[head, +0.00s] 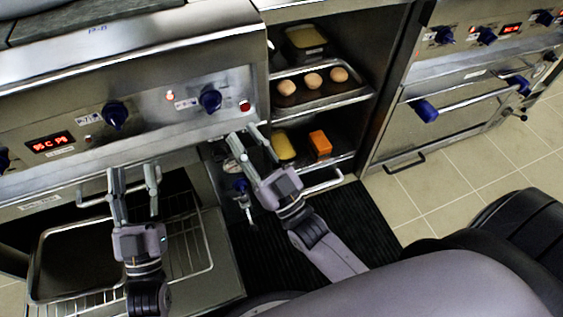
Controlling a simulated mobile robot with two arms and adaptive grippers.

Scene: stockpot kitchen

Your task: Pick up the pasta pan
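No pan with pasta plainly in it shows, so I cannot tell which vessel is the pasta pan. A dark rectangular pan (75,262) lies at the lower left on a pulled-out wire rack (190,250). A deep pan (305,42) with yellowish contents stands on the upper shelf of the open cabinet. My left gripper (134,186) is open and empty, in front of the oven and to the right of the dark pan. My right gripper (244,144) is open, with nothing seen between its fingers, beside the cabinet's left edge and below the deep pan.
A ribbed black mat (345,215) covers the floor before the cabinet. Tiled floor (440,185) at the right is clear.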

